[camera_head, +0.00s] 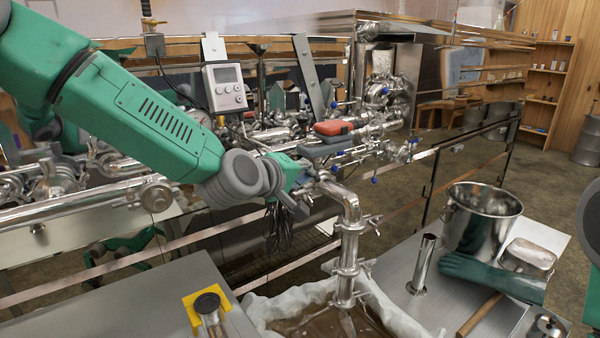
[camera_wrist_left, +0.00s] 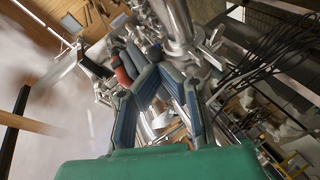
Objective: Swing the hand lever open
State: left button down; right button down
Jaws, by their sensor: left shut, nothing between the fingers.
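My left arm reaches in from the left, and its gripper (camera_head: 322,168) is at the steel pipework in the middle of the head view. In the left wrist view its two blue-padded fingers (camera_wrist_left: 157,72) come together at the tips, with nothing held. A red grip (camera_head: 333,128) lies just behind the gripper; in the wrist view the red grip (camera_wrist_left: 123,76) is left of the fingers, apart from them. Several small levers with blue ends (camera_head: 374,180) sit on the valves nearby. I cannot tell which one is the hand lever. My right gripper is out of view.
A vertical steel pipe (camera_head: 350,235) stands right in front of the gripper. A grey box with a display (camera_head: 225,87) is behind my arm. A steel bucket (camera_head: 481,218) and green glove (camera_head: 490,275) are on the right bench. Dark cables (camera_head: 282,228) hang below the gripper.

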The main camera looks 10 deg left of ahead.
pick_arm(q)
jog(key=shift+w+d+n+t+y+p, duration=0.15)
jog(key=shift+d+n+t+y+p, duration=0.3)
jog(key=shift+d+n+y, duration=0.55)
jog(key=shift+w+d, duration=0.35)
jog(key=shift+d, duration=0.3)
jog(key=shift+w+d, duration=0.3)
jog(key=shift+d, duration=0.4)
jog(key=shift+w+d, duration=0.35)
jog(key=shift+d, duration=0.4)
jog(key=shift+r, duration=0.1)
